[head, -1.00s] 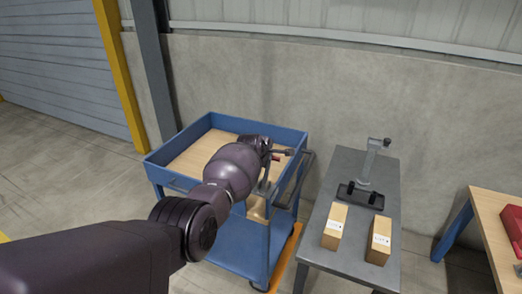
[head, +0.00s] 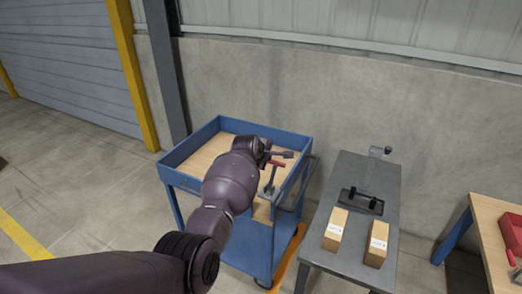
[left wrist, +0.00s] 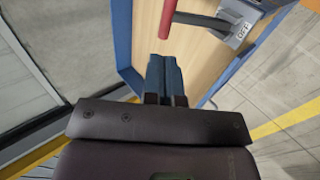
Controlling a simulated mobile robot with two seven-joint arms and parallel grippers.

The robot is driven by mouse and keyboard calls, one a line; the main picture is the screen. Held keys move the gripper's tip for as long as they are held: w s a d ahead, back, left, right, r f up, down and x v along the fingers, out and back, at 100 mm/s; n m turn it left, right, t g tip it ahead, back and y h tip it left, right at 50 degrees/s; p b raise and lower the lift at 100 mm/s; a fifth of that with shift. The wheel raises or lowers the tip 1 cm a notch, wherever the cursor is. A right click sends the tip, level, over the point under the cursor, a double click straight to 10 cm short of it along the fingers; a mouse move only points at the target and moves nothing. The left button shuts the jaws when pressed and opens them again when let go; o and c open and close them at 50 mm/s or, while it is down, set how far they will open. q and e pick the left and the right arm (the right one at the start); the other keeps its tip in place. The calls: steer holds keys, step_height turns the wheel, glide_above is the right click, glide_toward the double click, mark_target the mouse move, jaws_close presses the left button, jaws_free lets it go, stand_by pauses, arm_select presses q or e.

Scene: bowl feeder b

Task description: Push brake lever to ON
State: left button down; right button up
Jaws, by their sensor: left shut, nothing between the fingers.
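The brake lever (head: 271,178) has a grey stem and a red crossbar handle, and stands at the right end of the blue cart. In the left wrist view its red handle (left wrist: 167,18) is at the top, cut by the frame edge, on a dark rod. A grey plate (left wrist: 241,24) by it bears a label that seems to read OFF. My left gripper (head: 286,154) is shut and empty, just above and beyond the red handle in the head view. In the left wrist view its fingers (left wrist: 165,70) are together, apart from the handle. My right gripper is not in view.
The blue cart (head: 190,188) has raised rims and a wooden top. A grey table (head: 348,170) to its right carries two cartons (head: 335,230) and a black-based clamp stand (head: 361,200). A wooden bench (head: 492,225) is at far right. A concrete wall stands behind.

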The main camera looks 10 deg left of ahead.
arm_select(q)
steer(key=shift+v, duration=2.4)
steer(key=shift+w+r, duration=0.1)
steer(key=shift+r, duration=0.05)
steer(key=s+a+r+m+t+y, duration=0.1)
steer(key=a+r+m+t, duration=0.4)
steer(key=r+m, duration=0.45)
steer(key=s+a+f+m+g, duration=0.1)
steer(key=s+a+f+m, duration=0.1)
steer(key=s+f, duration=0.8)
steer(key=s+a+f+m+y+b, duration=0.1)
steer(key=s+f, duration=0.8)
steer(key=s, duration=1)
steer(key=s+a+f+m+g, duration=0.1)
steer(key=s+a+f+m, duration=0.2)
steer(key=s+f, duration=0.7)
steer(key=s+a, duration=0.2)
steer(key=s, duration=0.2)
steer(key=shift+s+a+f+g+y+b, duration=0.2)
steer(key=shift+a+f+g+y+b, duration=0.1)
steer(key=shift+a+f, duration=0.05)
steer(key=shift+m, duration=0.25)
